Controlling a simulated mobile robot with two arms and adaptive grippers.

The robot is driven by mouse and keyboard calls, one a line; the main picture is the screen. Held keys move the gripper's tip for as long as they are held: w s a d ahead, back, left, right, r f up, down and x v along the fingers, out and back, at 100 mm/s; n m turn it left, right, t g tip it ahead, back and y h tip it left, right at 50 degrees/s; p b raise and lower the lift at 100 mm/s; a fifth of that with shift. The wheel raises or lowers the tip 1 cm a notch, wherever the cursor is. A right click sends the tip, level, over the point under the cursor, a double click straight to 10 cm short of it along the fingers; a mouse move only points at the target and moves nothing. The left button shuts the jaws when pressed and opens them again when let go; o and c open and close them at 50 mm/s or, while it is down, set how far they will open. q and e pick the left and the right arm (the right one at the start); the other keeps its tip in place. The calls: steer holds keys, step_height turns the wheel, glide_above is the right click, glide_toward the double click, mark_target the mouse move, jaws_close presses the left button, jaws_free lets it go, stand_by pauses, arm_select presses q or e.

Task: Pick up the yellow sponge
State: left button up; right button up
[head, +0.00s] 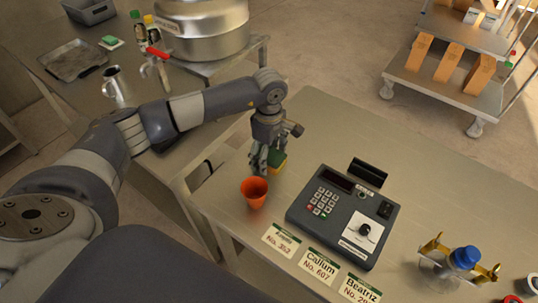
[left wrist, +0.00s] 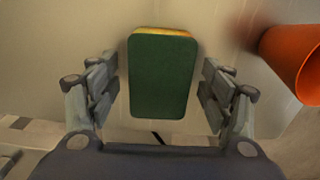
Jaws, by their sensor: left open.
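The yellow sponge (head: 278,161) has a dark green scouring side and lies on the metal table behind the orange cup. In the left wrist view the sponge (left wrist: 162,75) shows its green face, with a yellow strip along the top edge. My left gripper (head: 265,165) points down at the sponge and partly hides it in the head view. In the left wrist view its fingers (left wrist: 160,95) are open, one on each side of the sponge, with gaps between. My right gripper is not in view.
An orange cup (head: 254,192) stands close to the sponge; it also shows in the left wrist view (left wrist: 292,60). A keypad device (head: 343,214) and name cards (head: 320,264) are to the right and front. The table (head: 440,180) is clear at the back right.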

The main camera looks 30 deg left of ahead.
arm_select(q)
steer(key=c, duration=0.8)
